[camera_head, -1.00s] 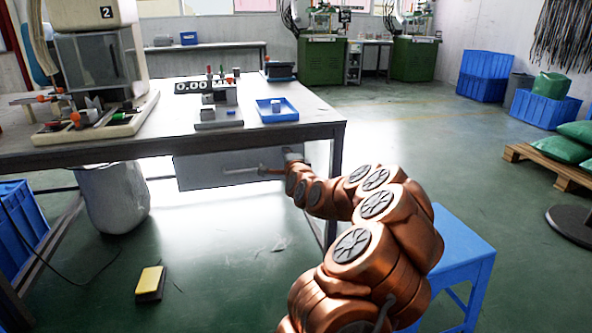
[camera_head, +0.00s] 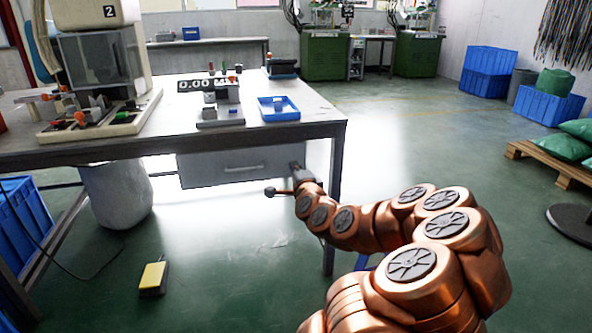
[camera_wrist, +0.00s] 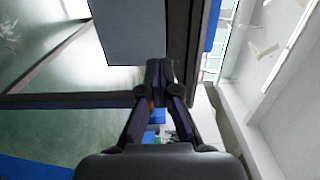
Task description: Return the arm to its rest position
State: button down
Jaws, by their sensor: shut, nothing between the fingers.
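My copper-coloured arm rises from the bottom right of the head view and bends left towards the workbench (camera_head: 334,124). My gripper (camera_head: 270,191) is at the arm's far end, below the bench top and in front of the grey drawer (camera_head: 240,166). In the wrist view my gripper (camera_wrist: 160,70) is shut, its dark fingers meeting at the tips with nothing between them. The drawer (camera_wrist: 130,32) shows just beyond the fingertips in that view. I cannot tell the exact gap between the gripper and the drawer.
A white sack (camera_head: 115,195) stands beneath. A yellow pedal (camera_head: 153,277) lies on the floor. Open floor lies right of the bench.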

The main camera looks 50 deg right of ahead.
jog(key=shift+s+a, duration=0.35)
jog(key=shift+s, duration=0.2)
jog(key=w+a+r+n+g+y+p, duration=0.1)
jog(key=w+a+r+n+y+p, duration=0.2)
jog(key=a, duration=0.5)
jog(key=w+a+r+n+y+p, duration=0.1)
jog(key=a+r+n+y+p, duration=0.1)
jog(key=a+n+y+p, duration=0.4)
jog(key=w+a+r+n+g+y+p, duration=0.1)
jog(key=w+a+r+n+p, duration=0.15)
jog(key=a, duration=0.65)
jog(key=s+a+r+n+g+y+p, duration=0.1)
jog(key=s+a+r+n+g+p, duration=0.15)
jog(key=s+a+p, duration=0.35)
jog(key=s+a+r+n+g+y+p, duration=0.1)
jog(key=a+r+n+g+p, duration=0.2)
jog(key=a, duration=0.4)
jog(key=s+a+r+n+g+p, duration=0.4)
jog(key=s+r+p, duration=0.5)
jog(key=s, duration=0.4)
jog(key=s+a+r+n+g+h+p, duration=0.1)
jog(key=s+a+r+n+g+p, duration=0.3)
jog(key=s+r+p, duration=0.6)
jog(key=s+a, duration=0.1)
jog(key=s, duration=0.3)
jog(key=shift+g, duration=0.35)
